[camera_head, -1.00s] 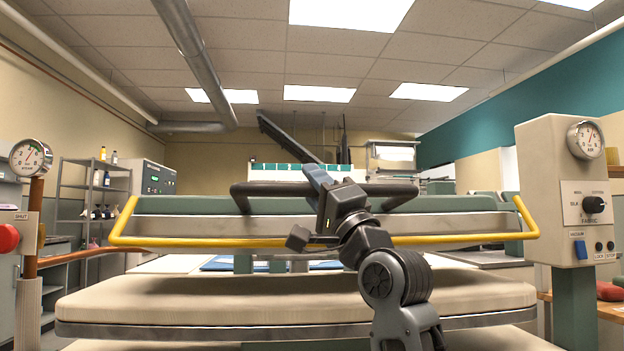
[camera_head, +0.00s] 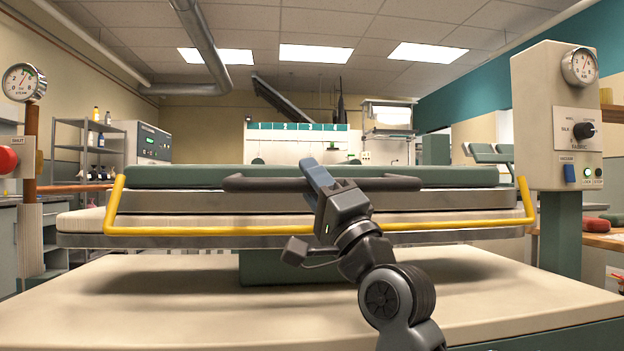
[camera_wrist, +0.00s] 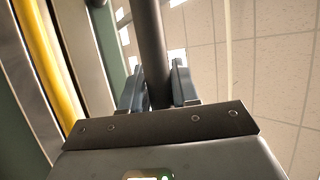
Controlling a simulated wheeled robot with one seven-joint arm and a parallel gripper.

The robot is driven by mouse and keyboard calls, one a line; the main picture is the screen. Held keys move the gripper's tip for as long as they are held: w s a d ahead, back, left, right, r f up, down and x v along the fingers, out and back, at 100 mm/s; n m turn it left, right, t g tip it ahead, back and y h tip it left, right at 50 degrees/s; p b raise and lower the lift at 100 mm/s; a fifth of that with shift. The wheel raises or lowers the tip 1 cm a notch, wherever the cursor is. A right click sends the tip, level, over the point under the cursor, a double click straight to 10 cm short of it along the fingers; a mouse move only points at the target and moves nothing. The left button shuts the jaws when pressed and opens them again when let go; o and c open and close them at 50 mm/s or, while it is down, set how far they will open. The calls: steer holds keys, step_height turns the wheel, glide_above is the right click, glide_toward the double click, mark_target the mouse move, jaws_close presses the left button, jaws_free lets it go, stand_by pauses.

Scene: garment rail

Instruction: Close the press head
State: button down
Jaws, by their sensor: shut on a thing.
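The press head (camera_head: 450,174), with a green top and a metal plate, lies level and low over the cream padded lower board (camera_head: 85,222). No clear gap shows between them, though the yellow guard bar (camera_head: 200,230) partly covers the seam. A dark handle bar (camera_head: 265,183) runs along the head's front. My gripper (camera_head: 318,182) is shut around this handle near its middle. In the wrist view the handle (camera_wrist: 151,40) passes between the two fingers of my gripper (camera_wrist: 158,88).
A control box (camera_head: 553,115) with a gauge, a knob and a lit green lamp (camera_head: 587,172) stands at the right. A second gauge (camera_head: 23,82) and a red button (camera_head: 7,160) are at the left. A cream table surface (camera_head: 180,310) lies below the board.

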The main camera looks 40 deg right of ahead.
steer(key=shift+f, duration=0.3)
steer(key=c, duration=1.1)
jaws_free()
steer(key=shift+w, duration=0.1)
steer(key=shift+c, duration=0.2)
steer(key=shift+o, duration=1.1)
steer(key=shift+r, duration=0.1)
steer(key=v, duration=0.8)
